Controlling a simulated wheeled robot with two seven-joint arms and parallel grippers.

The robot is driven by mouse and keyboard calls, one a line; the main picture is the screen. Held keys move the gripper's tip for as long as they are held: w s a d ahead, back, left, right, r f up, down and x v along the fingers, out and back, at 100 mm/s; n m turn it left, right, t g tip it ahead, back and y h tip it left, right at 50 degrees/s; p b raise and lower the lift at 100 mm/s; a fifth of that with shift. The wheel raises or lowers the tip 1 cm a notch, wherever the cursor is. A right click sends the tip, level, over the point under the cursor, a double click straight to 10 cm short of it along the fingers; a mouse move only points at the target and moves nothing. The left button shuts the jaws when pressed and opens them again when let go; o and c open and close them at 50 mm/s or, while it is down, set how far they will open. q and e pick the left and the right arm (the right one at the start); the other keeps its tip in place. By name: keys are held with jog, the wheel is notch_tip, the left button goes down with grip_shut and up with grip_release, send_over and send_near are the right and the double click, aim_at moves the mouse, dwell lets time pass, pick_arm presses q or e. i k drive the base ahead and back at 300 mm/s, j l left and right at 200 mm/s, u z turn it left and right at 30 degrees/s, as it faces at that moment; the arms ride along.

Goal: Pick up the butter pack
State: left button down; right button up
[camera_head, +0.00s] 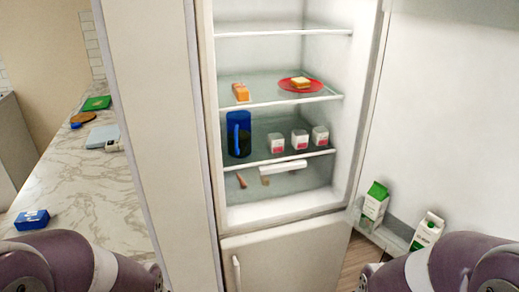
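I cannot tell for sure which thing is the butter pack. A small orange and white pack (240,92) lies on an upper glass shelf in the open fridge, left of a red plate. A small blue pack (31,219) lies on the marble counter at the lower left, near my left arm. Only rounded links of my two arms show at the bottom corners. Neither of my grippers is in view.
The red plate (301,85) holds a sandwich-like item. Below stand a blue pitcher (239,134) and several white cups (300,139). The fridge door holds green-and-white cartons (375,200). The counter (85,185) has a green board (97,103) farther back.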

aim_at(34, 219)
jog(key=u, duration=1.65)
jog(key=i+j+u, duration=1.15)
jog(key=i, duration=0.2)
jog(key=i+j+u, duration=0.1)
jog(key=i+u, duration=0.25)
jog(key=i, duration=0.15)
jog(key=i+z, duration=0.35)
jog(key=i+j+z, duration=0.1)
jog(key=i+z, duration=0.2)
jog(key=i, duration=0.25)
jog(key=i+j+z, duration=0.2)
jog(key=i+z, duration=0.15)
jog(key=i, duration=0.1)
